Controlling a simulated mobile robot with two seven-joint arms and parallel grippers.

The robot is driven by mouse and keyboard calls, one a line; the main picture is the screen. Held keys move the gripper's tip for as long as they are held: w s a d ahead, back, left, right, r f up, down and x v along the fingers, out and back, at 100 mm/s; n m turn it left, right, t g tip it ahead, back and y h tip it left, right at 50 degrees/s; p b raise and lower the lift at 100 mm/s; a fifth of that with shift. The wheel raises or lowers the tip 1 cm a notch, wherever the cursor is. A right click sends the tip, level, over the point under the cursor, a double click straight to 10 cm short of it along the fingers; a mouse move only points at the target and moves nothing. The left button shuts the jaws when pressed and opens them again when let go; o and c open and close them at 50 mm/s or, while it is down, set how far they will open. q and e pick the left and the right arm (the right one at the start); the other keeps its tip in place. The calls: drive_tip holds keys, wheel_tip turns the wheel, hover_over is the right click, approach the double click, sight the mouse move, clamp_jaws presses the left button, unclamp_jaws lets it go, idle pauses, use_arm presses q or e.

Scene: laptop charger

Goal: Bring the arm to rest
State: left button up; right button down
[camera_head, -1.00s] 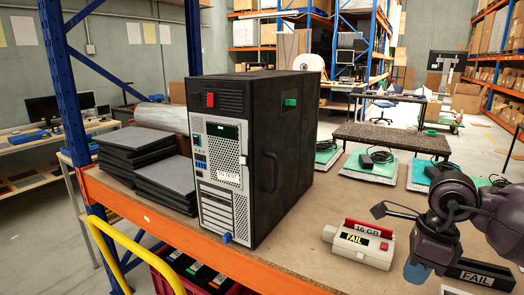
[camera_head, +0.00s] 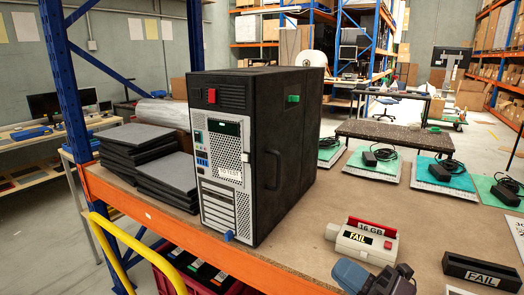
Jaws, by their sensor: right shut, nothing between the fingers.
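My right gripper (camera_head: 385,281) shows at the bottom edge, dark with a blue-grey part beside it, and only partly in view. It is shut and empty, low in front of the white and red device and apart from it. The rest of my right arm is out of view. My left gripper is not in view.
A black computer tower (camera_head: 254,155) stands on the shelf, with stacked dark laptops (camera_head: 150,158) to its left. Laptop chargers on green-topped scales (camera_head: 443,172) stand behind; brown board between is bare.

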drive_tip(key=s+d+f+m+h, duration=0.3)
drive_tip(key=d+f+m+h, duration=0.5)
drive_tip(key=m, duration=0.3)
drive_tip(key=s+d+f+m+h, duration=0.3)
drive_tip(key=d+f+m+h, duration=0.4)
drive_tip(key=m+h, duration=0.4)
drive_tip(key=s+a+f+m+g+y, duration=0.1)
drive_tip(key=s+f+m+g, duration=0.2)
drive_tip(key=s+f+g, duration=0.5)
drive_tip(key=s+f+m+g+y, duration=0.1)
drive_tip(key=s+f+m+g, duration=0.25)
drive_tip(key=s, duration=0.85)
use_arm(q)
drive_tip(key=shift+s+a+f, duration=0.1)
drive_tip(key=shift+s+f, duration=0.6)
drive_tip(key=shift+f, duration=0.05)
use_arm(e)
drive_tip(key=w+f+t, duration=0.7)
drive_tip(key=w+t, duration=0.1)
drive_tip(key=w, duration=0.1)
drive_tip(key=shift+w+a+n+t, duration=0.2)
drive_tip(key=shift+a+n+t, duration=0.15)
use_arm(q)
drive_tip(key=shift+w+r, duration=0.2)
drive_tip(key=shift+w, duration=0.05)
